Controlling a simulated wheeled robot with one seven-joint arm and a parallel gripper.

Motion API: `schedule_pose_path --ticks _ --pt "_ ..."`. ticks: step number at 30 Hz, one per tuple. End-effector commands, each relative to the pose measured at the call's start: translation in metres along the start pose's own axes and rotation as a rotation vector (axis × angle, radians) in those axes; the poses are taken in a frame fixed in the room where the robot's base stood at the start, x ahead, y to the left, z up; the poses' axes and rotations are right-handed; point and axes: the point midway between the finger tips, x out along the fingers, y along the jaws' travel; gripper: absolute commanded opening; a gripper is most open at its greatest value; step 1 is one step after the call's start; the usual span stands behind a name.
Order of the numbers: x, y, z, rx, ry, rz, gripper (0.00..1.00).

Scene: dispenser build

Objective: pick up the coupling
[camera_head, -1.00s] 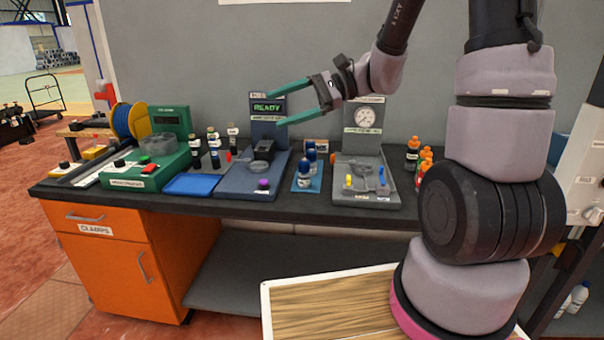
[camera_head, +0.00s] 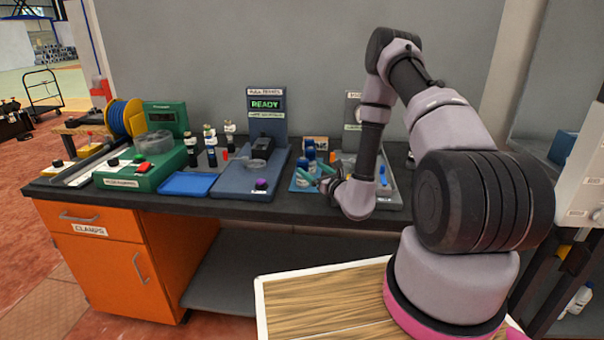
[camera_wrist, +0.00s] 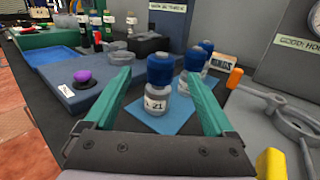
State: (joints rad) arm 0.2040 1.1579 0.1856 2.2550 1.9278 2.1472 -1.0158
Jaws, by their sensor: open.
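No part can be named the coupling with certainty. Blue-capped bottles stand on a small blue mat (camera_wrist: 205,112); the nearest bottle (camera_wrist: 158,88) is labelled 21, and the others are behind it to the right. My gripper (camera_wrist: 160,78) is open and empty, low over the bench. In the wrist view its teal fingers frame the nearest bottle left and right; whether they reach around it is unclear. In the head view my gripper (camera_head: 316,172) is beside the bottles (camera_head: 310,157), partly hidden by my wrist.
A grey gauge station (camera_wrist: 274,128) with a ring-shaped part, orange peg and yellow piece is to the right. The blue-grey tester (camera_head: 245,182) with a purple knob (camera_head: 261,184) is left. A blue tray (camera_head: 187,183) lies farther left.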

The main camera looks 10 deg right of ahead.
Motion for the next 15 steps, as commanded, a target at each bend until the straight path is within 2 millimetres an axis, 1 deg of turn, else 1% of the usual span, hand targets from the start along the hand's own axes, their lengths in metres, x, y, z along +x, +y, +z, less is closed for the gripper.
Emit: schedule_pose_path --ticks 3,6,9,13,15 --pt "0.02 0.0 0.001 -0.002 -0.004 0.001 0.89" --pt "0.036 0.0 0.001 -0.002 -0.003 0.002 0.89" --pt "0.046 0.001 0.001 -0.001 -0.002 0.002 0.89" --pt "0.054 0.001 0.001 0.0 -0.002 0.003 0.89" --pt "0.063 0.0 0.001 -0.001 -0.003 0.002 0.89"
